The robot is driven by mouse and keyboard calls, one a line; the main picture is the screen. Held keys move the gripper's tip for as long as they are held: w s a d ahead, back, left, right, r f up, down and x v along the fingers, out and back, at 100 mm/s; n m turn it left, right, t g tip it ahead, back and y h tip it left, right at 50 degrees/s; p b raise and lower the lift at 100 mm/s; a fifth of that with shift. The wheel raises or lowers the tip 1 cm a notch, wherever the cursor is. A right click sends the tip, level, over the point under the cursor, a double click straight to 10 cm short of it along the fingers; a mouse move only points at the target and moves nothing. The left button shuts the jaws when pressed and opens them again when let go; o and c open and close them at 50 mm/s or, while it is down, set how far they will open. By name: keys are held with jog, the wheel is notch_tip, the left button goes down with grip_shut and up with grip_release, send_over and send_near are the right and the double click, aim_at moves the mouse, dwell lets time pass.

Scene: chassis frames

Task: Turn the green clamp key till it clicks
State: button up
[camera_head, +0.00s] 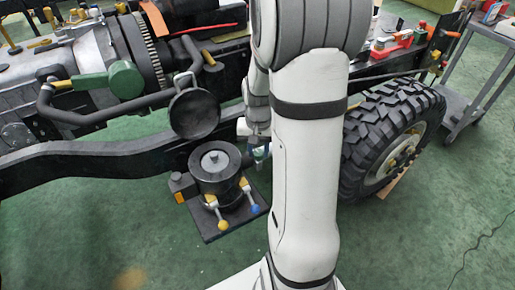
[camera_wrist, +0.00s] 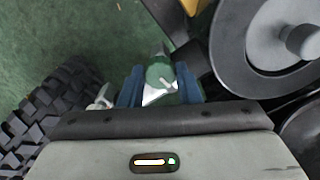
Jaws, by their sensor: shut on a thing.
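The green clamp key (camera_wrist: 160,74) shows in the wrist view between the two blue fingers of my gripper (camera_wrist: 159,83). The fingers are closed on it. A pale metal piece sits just below the green part, also between the fingers. There a black cylindrical housing (camera_head: 204,178) with a grey round top stands on a dark plate, just left of my arm. The key's turn angle cannot be told.
The housing's round lid (camera_head: 194,113) stands raised behind it. Levers with a blue knob (camera_head: 222,225) and a yellow knob (camera_head: 256,209) stick out in front. A black chassis rail (camera_head: 95,160) runs behind. A large tyre (camera_head: 365,150) stands to the right. Green floor in front is clear.

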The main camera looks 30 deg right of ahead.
aim_at(258, 153)
dwell(0.4)
jog(key=o, duration=1)
jog(key=shift+r, duration=0.1)
notch_tip(258, 153, up, 8)
jog(key=shift+f+p, duration=0.15)
jog(key=shift+p, duration=0.75)
jog(key=shift+a, duration=0.1)
jog(key=s+a+r+n+t+p, duration=0.1)
jog(key=s+a+r+n+p, duration=0.1)
jog(key=s+a+r+p, duration=0.2)
jog(key=s+a+r+n+p, duration=0.2)
jog(key=s+a+r+p, duration=0.2)
jog(key=r, duration=0.7)
jog(key=s+a+r+n+t+p, duration=0.1)
jog(key=s+a+r+n+p, duration=0.1)
jog(key=s+a+r+p, duration=0.2)
jog(key=shift+s+a+r+t+p, duration=0.15)
jog(key=shift+s+r+p, duration=0.05)
jog(key=shift+r+p, duration=0.6)
jog(key=shift+s+a+r+t+p, duration=0.15)
jog(key=shift+r+p, duration=0.4)
jog(key=shift+r, duration=0.35)
